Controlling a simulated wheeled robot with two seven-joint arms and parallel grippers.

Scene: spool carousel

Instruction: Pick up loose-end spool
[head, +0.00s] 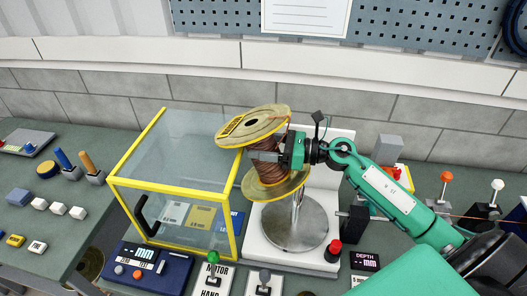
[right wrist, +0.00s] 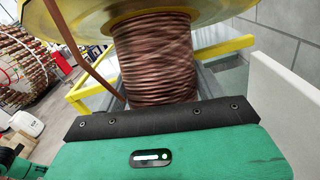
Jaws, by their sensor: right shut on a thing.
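The spool (head: 253,126) has wide yellowish flanges and a core of copper-brown wire; it is tilted in the head view. It fills the top of the right wrist view (right wrist: 153,55), where a loose brown strand (right wrist: 72,40) runs off to the left. My right gripper (head: 264,156) is shut on the wound core between the flanges. The lower flange (head: 268,192) is above a round steel plate (head: 290,228) with an upright post. I cannot tell whether the spool touches the post. My left gripper is not in view.
A clear box with a yellow frame (head: 119,182) stands close left of the spool. A white upright panel (head: 340,140) is behind my right gripper. Control boxes with a green knob (head: 213,257) and a red knob (head: 333,246) stand in front.

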